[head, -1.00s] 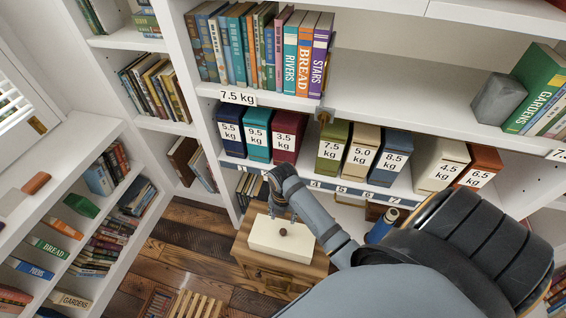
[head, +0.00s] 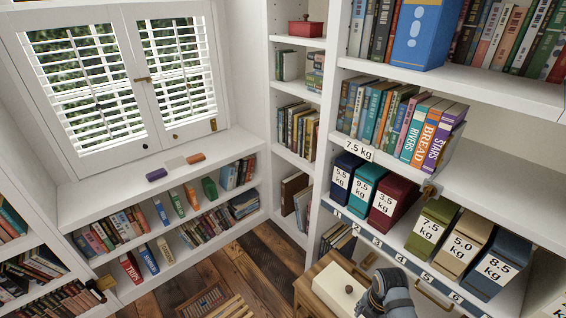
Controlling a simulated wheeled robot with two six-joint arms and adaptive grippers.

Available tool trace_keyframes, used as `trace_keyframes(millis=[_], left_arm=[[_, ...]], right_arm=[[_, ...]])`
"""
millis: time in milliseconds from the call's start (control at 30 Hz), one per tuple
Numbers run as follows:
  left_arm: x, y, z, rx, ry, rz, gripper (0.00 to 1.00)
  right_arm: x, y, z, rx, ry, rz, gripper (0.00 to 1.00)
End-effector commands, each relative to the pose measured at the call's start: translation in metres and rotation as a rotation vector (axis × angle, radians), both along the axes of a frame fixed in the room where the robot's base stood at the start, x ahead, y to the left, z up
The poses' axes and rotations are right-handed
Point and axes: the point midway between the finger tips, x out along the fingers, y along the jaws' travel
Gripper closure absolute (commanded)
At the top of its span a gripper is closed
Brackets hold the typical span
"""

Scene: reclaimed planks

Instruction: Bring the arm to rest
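The wrist end of my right arm, with its gripper (head: 374,301), is at the bottom edge of the head view, right of centre. I see nothing held. My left gripper is not in view.
Weight-labelled binders, among them a red one (head: 394,200) and a green one (head: 431,228), stand on a numbered white shelf (head: 412,263) near the arm. Bookshelves line the walls. A shuttered window (head: 82,85) is at the left. Wooden floor (head: 252,268) shows below.

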Motion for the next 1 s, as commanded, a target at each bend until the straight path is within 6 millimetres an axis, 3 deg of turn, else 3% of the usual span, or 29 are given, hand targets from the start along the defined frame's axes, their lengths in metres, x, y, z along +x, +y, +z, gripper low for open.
trace_keyframes(millis=[133,367,533,667,800,900,1000], left_arm=[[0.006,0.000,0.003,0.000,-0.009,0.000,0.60],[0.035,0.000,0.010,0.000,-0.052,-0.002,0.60],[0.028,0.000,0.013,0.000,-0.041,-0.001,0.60],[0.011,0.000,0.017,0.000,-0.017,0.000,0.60],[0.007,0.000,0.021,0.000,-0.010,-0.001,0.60],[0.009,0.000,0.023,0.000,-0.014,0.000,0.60],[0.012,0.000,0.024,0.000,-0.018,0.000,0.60]], right_arm=[[-0.008,-0.003,-0.034,-0.003,0.001,-0.177,0.48],[-0.029,-0.011,-0.096,-0.010,-0.017,-0.529,0.48],[-0.067,-0.018,-0.157,-0.016,-0.038,-0.885,0.48],[-0.127,-0.025,-0.215,-0.014,-0.065,-1.279,0.48],[-0.212,-0.030,-0.264,0.015,-0.106,-1.745,0.48],[-0.259,-0.031,-0.281,0.044,-0.122,-1.985,0.48],[-0.288,-0.030,-0.288,0.068,-0.131,-2.127,0.48]])
